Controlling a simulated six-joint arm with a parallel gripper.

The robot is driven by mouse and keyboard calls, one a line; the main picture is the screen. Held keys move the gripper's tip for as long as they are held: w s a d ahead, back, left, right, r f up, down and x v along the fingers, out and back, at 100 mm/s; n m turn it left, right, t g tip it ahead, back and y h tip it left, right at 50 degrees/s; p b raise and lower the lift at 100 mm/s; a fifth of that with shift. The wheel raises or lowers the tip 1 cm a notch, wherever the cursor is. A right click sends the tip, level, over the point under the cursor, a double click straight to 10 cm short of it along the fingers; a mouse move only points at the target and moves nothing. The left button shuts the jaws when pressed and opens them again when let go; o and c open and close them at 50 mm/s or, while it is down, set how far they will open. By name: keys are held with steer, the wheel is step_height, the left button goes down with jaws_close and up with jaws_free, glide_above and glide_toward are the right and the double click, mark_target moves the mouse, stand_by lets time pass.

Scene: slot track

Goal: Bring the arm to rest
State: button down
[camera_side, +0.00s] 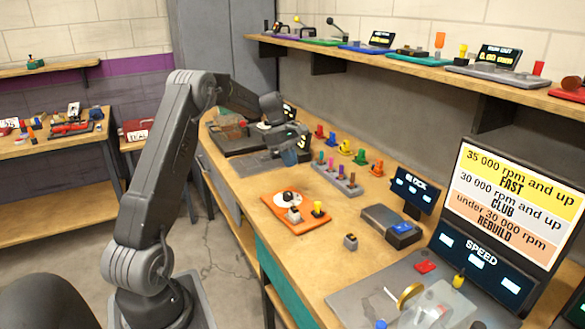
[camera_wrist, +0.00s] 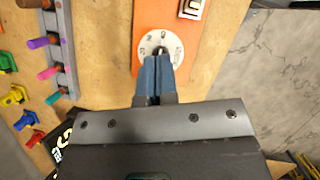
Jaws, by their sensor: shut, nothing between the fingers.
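My gripper (camera_side: 289,157) hangs above the wooden bench in the side view, left of the rack of coloured pegs. In the wrist view its blue fingertips (camera_wrist: 154,76) are together with nothing between them. Below and beyond the fingertips is an orange plate (camera_side: 296,222) with a round white dial (camera_wrist: 160,46). The fingertips overlap the dial in the wrist view; the side view shows my gripper apart from the plate, above and behind it.
A grey rack (camera_side: 335,178) of coloured pegs and several small coloured pieces (camera_side: 345,147) stand right of my gripper. A blue-buttoned box (camera_side: 393,227), a small grey block (camera_side: 350,242) and a speed display (camera_side: 480,262) stand nearer. A shelf (camera_side: 400,72) runs above the bench.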

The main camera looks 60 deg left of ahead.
steer(key=s+d+r+m+y, duration=0.1)
steer(key=s+d+r+m, duration=0.2)
steer(key=d+r+m, duration=0.5)
steer(key=s+d+r+m+y, duration=0.2)
steer(key=d+r, duration=0.2)
steer(key=d, duration=0.7)
steer(key=s+d+f+m+t+y, duration=0.1)
steer(key=s+d+m+t, duration=0.2)
steer(key=s+d+m, duration=0.9)
steer(key=s+d, duration=0.2)
steer(key=s, duration=0.4)
steer(key=shift+m+t, duration=0.3)
steer(key=shift+t, duration=0.1)
